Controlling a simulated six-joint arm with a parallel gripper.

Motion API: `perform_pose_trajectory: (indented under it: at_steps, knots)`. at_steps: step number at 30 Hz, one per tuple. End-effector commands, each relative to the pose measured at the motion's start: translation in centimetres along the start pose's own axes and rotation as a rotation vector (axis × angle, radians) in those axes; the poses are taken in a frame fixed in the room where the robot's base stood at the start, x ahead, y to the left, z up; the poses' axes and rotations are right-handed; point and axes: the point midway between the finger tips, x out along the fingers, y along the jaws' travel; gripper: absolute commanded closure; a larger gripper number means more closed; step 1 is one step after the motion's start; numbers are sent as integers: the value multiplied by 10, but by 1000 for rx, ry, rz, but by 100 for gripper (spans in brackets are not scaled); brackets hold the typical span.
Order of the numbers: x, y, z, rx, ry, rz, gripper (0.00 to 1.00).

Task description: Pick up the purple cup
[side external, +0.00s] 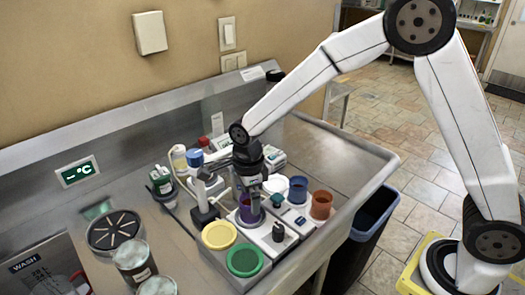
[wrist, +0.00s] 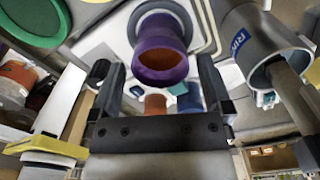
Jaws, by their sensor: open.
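The purple cup (side external: 251,214) stands upright on a white base on the metal counter in the side view, partly hidden by my gripper. It shows in the wrist view as a purple rim and body (wrist: 160,64) with an orange-brown inside. My gripper (side external: 249,193) points down right at the cup in the side view. In the wrist view my gripper (wrist: 160,76) is open, one dark finger on each side of the cup, with visible gaps. I cannot tell whether the fingertips reach below its rim.
Yellow (side external: 219,235) and green (side external: 245,260) round tops sit in front of the cup. A grey cylinder (wrist: 262,45) is close by in the wrist view. Lidded jars (side external: 134,262) stand at left.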

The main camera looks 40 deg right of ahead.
Motion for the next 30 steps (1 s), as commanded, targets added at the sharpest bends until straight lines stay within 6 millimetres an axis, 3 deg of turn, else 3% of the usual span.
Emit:
perform_pose_trajectory:
  at_steps: [9,26,30]
  knots:
    - [32,0,-1,0,1,1,0]
    - [34,0,0,0,0,0,0]
    - [34,0,0,0,0,0,44]
